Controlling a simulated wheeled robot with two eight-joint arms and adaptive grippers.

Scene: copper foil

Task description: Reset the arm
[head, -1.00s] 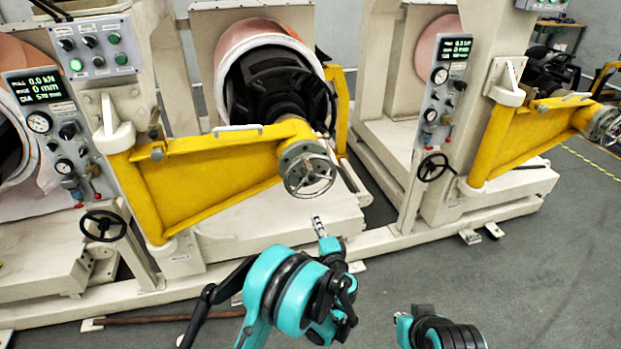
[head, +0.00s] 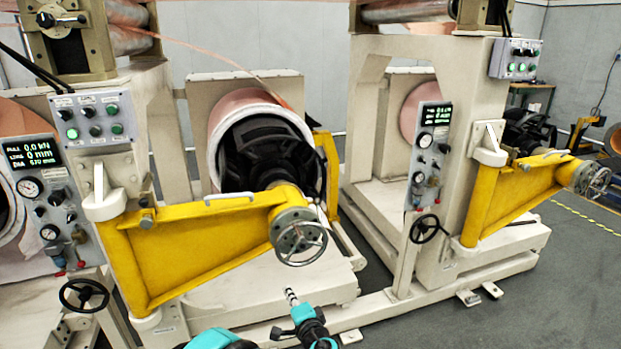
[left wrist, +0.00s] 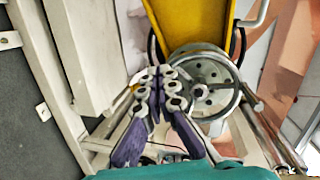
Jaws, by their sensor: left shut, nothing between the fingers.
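My left gripper (head: 291,296) is low in the middle of the head view, its slim fingertips together. Part of my teal arm shows at the bottom edge. In the left wrist view its purple and grey fingers (left wrist: 160,78) meet at the tips with nothing between them. They appear in front of the handwheel (left wrist: 203,84) on the yellow swing arm (left wrist: 188,22); whether they touch it I cannot tell. In the head view the handwheel (head: 299,239) is above the fingertips. My right gripper is not in view.
The yellow swing arm (head: 192,248) spans the near machine, in front of a copper roll (head: 243,112). A second yellow arm (head: 510,196) is at right. Control panels (head: 45,185) and a small black handwheel (head: 84,295) stand left. Grey floor (head: 560,300) is clear at lower right.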

